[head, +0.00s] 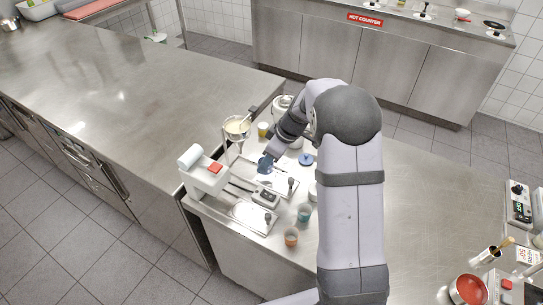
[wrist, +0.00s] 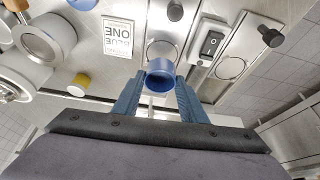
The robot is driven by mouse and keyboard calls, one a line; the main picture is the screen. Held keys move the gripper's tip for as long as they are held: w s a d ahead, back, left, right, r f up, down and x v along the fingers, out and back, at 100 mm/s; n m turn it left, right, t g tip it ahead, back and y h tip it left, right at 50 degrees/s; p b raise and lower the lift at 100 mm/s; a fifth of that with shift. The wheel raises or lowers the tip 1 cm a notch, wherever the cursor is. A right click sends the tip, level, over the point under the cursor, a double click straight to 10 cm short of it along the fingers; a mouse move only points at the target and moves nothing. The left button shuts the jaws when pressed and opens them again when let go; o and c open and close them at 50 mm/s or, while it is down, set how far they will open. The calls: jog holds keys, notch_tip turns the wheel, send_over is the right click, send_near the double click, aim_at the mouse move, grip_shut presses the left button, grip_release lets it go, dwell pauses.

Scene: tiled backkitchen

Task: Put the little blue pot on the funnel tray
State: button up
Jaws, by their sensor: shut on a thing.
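My gripper (wrist: 160,88) is shut on the little blue pot (wrist: 161,84), which sits between its two blue fingers with its round opening toward the wrist camera. In the head view the pot (head: 265,163) shows as a small blue shape below my wrist, close to the far metal tray (head: 285,191). A funnel bowl (head: 237,125) on a stand is beyond, to the left. I cannot tell whether the pot touches the tray.
A second tray (head: 246,221) lies nearer, with a switch box (head: 265,198) between the two. A white machine (head: 204,172) stands left.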

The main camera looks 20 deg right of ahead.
jog(key=shift+w+n, duration=0.1)
jog(key=shift+n, duration=0.6)
jog(key=shift+f, duration=0.1)
jog(key=shift+f+b, duration=0.75)
jog(key=shift+f, duration=0.45)
jog(key=shift+f+b, duration=0.45)
jog(key=shift+b, duration=0.2)
jog(key=shift+f+b, duration=0.15)
jog(key=shift+b, duration=0.3)
jog(key=o, duration=1.6)
jog(key=shift+c, duration=0.2)
